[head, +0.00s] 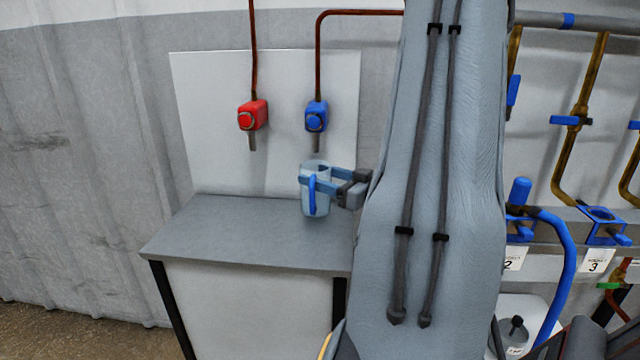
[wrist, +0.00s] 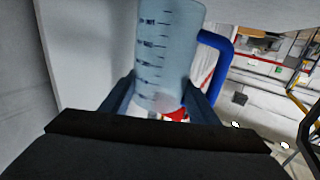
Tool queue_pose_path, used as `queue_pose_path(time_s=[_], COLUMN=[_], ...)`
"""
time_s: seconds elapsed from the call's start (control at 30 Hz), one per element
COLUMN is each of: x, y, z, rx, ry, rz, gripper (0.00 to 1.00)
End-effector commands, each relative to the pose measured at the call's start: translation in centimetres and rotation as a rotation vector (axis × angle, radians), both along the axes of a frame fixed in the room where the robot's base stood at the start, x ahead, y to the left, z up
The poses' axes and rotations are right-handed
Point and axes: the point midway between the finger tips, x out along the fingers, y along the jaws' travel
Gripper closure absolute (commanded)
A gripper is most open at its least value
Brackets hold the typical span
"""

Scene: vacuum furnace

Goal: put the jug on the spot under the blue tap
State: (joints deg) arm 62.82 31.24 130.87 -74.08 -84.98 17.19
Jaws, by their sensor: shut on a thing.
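The jug (head: 319,205) is a clear bluish measuring jug with a blue handle. My gripper (head: 318,182) is shut on it from the right and holds it upright in the head view. The jug appears just below the blue tap (head: 316,116) and over the grey table (head: 240,232); I cannot tell whether its base touches the top. In the wrist view the jug (wrist: 168,50) stands between my two fingers (wrist: 160,95), with its scale marks toward the camera and its handle to the right. Any mark for the spot is not visible.
A red tap (head: 253,115) is on the white back panel (head: 205,100), left of the blue one. The left part of the table is clear. To the right are pipes with blue valves (head: 571,120) and a blue hose (head: 566,270). My arm hides the table's right side.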

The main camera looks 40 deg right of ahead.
Motion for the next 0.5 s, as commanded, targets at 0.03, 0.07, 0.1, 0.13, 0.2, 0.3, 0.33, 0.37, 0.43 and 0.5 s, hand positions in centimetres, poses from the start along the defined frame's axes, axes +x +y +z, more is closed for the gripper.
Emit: queue_pose_path(time_s=[0.03,0.07,0.1,0.13,0.2,0.3,0.33,0.37,0.43,0.5], x=[0.0,0.0,0.1,0.2,0.3,0.3,0.3,0.3,0.3,0.3], y=[0.0,0.0,-0.1,-0.2,-0.3,-0.3,-0.3,-0.3,-0.3,-0.3], z=[-0.9,-1.4,-1.7,-1.9,-2.0,-2.0,-2.0,-2.0,-2.0,-2.2], rx=[0.005,0.005,0.002,0.001,0.0,-0.001,0.0,0.0,0.0,0.001], ry=[0.002,0.002,0.001,0.001,0.0,0.0,0.0,0.0,0.0,0.0], rz=[0.0,-0.001,0.0,0.0,0.0,0.0,0.0,0.0,0.0,0.0], gripper=[0.73,0.73,0.73,0.73,0.73,0.73,0.73,0.73,0.73,0.73])
